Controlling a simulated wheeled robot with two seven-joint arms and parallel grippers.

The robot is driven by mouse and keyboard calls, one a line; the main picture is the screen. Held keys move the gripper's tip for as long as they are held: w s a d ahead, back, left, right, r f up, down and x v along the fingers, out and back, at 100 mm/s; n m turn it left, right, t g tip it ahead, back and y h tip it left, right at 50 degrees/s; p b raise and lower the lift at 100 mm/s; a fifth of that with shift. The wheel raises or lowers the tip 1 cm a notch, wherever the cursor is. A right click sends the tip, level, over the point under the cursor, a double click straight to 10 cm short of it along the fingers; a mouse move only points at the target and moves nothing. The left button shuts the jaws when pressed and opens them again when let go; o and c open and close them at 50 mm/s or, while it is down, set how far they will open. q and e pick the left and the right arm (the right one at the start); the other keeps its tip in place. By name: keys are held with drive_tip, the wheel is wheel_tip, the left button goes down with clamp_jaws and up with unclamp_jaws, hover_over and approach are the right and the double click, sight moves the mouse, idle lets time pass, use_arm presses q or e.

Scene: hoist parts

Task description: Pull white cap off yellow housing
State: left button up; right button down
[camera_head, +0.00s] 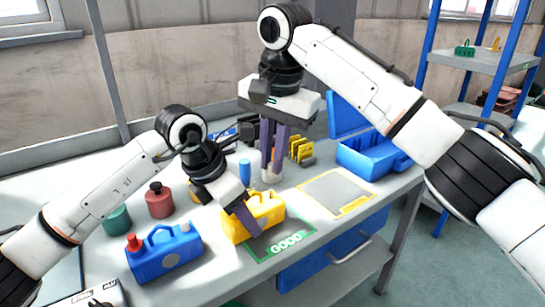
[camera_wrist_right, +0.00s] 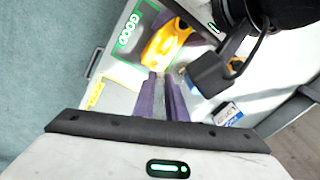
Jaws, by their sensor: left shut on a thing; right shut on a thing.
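The yellow housing (camera_head: 270,211), shaped like a can with a handle, stands on the table beside the green GOOD outline. My left gripper (camera_head: 246,222) is shut on its left part. My right gripper (camera_head: 271,176) points down above and behind the housing, its purple fingers close together. A small pale piece, seemingly the white cap (camera_head: 272,174), shows at its fingertips. In the right wrist view the fingertips (camera_wrist_right: 164,78) lie close to the housing (camera_wrist_right: 166,42). The cap is mostly hidden there. I cannot tell whether it touches the housing.
A blue can with a red cap (camera_head: 164,252) stands to the left. Red (camera_head: 159,202) and green (camera_head: 117,219) containers are behind it. Yellow parts (camera_head: 301,150) and an open blue case (camera_head: 372,158) are at the back right. A grey yellow-edged mat (camera_head: 338,193) is bare.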

use_arm(q)
drive_tip(key=o, duration=1.5)
drive_tip(key=shift+r, duration=0.1)
drive_tip(key=shift+o, duration=0.2)
drive_tip(key=v, duration=1.2)
drive_tip(key=shift+s, duration=0.2)
